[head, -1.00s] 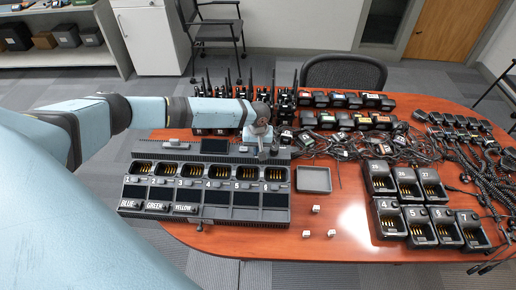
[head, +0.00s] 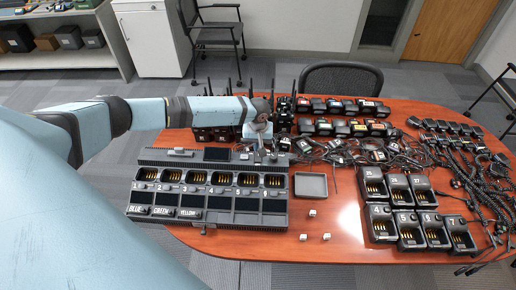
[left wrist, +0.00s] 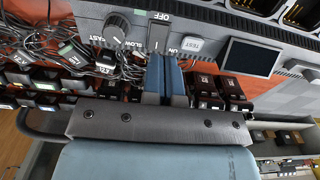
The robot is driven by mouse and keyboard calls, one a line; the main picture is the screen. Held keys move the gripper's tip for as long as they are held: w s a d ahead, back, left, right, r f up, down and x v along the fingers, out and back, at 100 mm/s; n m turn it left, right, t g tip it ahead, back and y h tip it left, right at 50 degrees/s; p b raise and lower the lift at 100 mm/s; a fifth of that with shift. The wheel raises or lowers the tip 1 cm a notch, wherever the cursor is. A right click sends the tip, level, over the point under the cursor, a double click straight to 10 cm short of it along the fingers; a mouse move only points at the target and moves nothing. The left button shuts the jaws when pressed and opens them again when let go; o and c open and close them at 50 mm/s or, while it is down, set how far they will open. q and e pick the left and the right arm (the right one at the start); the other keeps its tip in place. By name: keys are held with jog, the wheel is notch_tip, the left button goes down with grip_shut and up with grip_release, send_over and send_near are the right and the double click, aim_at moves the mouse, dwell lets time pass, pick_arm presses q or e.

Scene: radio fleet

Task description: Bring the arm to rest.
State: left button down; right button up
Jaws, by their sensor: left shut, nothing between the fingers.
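My left arm comes in from the left in the head view and reaches over the back edge of a large multi-slot charger (head: 207,187). My left gripper (head: 263,143) points down near the charger's back right corner. In the left wrist view the left gripper's blue fingers (left wrist: 165,75) are together with nothing between them. Beyond the fingertips are the charger's test button (left wrist: 197,47), a small dark screen (left wrist: 250,57) and a speed knob (left wrist: 117,25). I cannot tell whether the fingertips touch the charger. My right gripper is in neither view.
An empty grey tray (head: 311,185) lies right of the charger, with small white cubes (head: 304,237) in front. Single chargers (head: 408,217) stand farther right. Radios with antennas (head: 285,108), battery packs (head: 340,106) and tangled cables (head: 370,155) crowd the back and right.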

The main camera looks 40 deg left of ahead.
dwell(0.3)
pick_arm(q)
jog(key=s+d+f+m+h, duration=0.1)
jog(key=s+d+f, duration=0.1)
jog(key=d, duration=0.2)
jog(key=s+d+f+m+t+h, duration=0.1)
jog(key=s+d+f, duration=0.1)
jog(key=d, duration=0.3)
jog(key=s+d+f+m, duration=0.2)
jog(key=d, duration=0.3)
jog(key=shift+s+t+h, duration=0.35)
jog(key=shift+t+h, duration=0.05)
jog(key=s+d+r+m+t+h, duration=0.1)
jog(key=s+d+m+t+h, duration=0.4)
jog(key=s+d, duration=0.6)
jog(key=s+a+r+t+y, duration=0.2)
jog(key=s+a+t+y, duration=0.2)
jog(key=s+a, duration=0.4)
jog(key=shift+s+a+r+y, duration=0.3)
jog(key=shift+s+y, duration=0.2)
jog(key=shift+s, duration=0.25)
